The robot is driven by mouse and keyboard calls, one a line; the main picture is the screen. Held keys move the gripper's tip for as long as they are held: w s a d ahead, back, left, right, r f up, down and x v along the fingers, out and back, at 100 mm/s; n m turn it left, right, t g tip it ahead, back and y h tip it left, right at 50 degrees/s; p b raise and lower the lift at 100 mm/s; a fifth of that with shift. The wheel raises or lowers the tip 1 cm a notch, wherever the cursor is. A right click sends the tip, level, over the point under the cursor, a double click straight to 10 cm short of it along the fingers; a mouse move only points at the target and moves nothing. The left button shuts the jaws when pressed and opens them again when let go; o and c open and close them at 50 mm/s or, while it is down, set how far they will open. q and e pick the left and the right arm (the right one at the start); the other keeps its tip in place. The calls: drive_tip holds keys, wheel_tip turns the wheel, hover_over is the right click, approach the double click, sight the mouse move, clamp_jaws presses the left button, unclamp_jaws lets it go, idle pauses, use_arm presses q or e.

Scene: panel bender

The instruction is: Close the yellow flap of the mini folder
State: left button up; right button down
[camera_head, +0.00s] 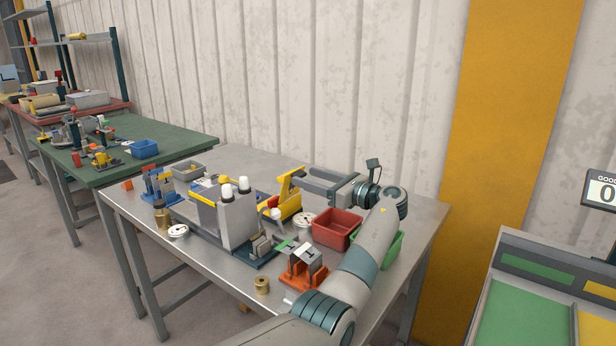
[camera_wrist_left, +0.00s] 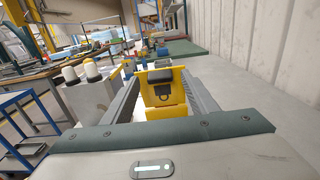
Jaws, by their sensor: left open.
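The mini folder appears to be the small yellow device (camera_head: 287,209) on the grey table, right of a grey machine with white-topped posts. Its yellow flap (camera_head: 290,184) stands raised and tilted. In the left wrist view the yellow flap (camera_wrist_left: 163,112), with a dark part on it, shows between the fingers. My left gripper (camera_head: 304,178) is open, its fingers pointing left at the flap's height. In the left wrist view the left gripper (camera_wrist_left: 161,82) has its fingers on either side of the flap; I cannot tell whether they touch it. My right gripper is not in view.
A red bin (camera_head: 336,229) stands just below my left wrist, with a green bin (camera_head: 393,246) partly behind my arm. The grey machine (camera_head: 238,217) stands close left. An orange fixture (camera_head: 303,277) and brass cylinder (camera_head: 262,285) are nearer. The table's back strip is clear.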

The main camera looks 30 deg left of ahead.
use_arm(q)
drive_tip(key=shift+a, duration=0.6)
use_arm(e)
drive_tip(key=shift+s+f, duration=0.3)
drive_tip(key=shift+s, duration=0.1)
use_arm(q)
clamp_jaws()
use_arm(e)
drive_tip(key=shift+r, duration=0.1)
use_arm(q)
drive_tip(key=shift+r, duration=0.1)
